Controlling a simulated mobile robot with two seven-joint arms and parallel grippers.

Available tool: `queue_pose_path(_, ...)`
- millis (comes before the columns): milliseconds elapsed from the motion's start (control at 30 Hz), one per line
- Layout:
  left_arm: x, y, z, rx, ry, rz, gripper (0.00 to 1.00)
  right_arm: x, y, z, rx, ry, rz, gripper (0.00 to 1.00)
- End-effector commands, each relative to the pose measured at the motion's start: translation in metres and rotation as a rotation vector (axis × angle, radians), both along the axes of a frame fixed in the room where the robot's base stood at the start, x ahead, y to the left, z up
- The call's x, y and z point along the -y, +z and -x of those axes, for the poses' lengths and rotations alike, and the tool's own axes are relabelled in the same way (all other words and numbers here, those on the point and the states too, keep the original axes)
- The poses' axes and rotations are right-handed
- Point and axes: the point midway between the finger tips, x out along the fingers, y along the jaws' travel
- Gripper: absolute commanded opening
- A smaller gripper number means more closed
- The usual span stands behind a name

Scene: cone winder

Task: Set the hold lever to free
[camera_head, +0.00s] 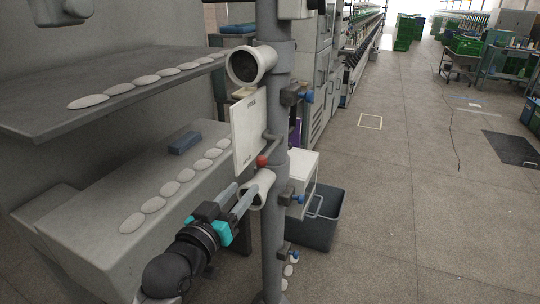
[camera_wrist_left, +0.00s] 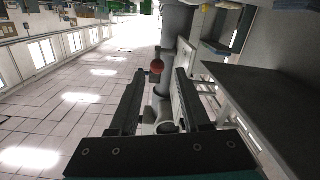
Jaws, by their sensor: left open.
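The hold lever shows as a red ball knob (camera_head: 262,160) on a short grey arm at the grey post (camera_head: 273,200). The knob is beside the lower end of a white plate (camera_head: 247,130), which has small lettering near its top and bottom. My left gripper (camera_head: 245,192) is open and empty, below and left of the knob, its fingers pointing up toward it. In the left wrist view the red knob (camera_wrist_left: 157,66) appears between the two fingertips (camera_wrist_left: 158,76); contact cannot be told. My right gripper is not in view.
White round tubes (camera_head: 250,64) stick out of the post above and below the plate. Grey shelves (camera_head: 150,75) with pale oval pieces stand at left. A dark bin (camera_head: 318,222) and blue-knobbed fittings (camera_head: 298,198) are right of the post.

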Motion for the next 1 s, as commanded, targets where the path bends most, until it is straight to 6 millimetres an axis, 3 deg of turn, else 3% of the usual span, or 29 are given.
queue_pose_path(100,0.002,0.016,0.001,0.030,-0.007,0.008,0.47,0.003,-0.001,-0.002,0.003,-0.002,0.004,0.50)
queue_pose_path(267,0.006,0.018,-0.010,0.035,-0.008,0.011,0.47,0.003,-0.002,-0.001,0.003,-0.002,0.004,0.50)
queue_pose_path(1000,0.041,0.016,-0.116,0.033,-0.008,0.010,0.47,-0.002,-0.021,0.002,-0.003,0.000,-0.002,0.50)
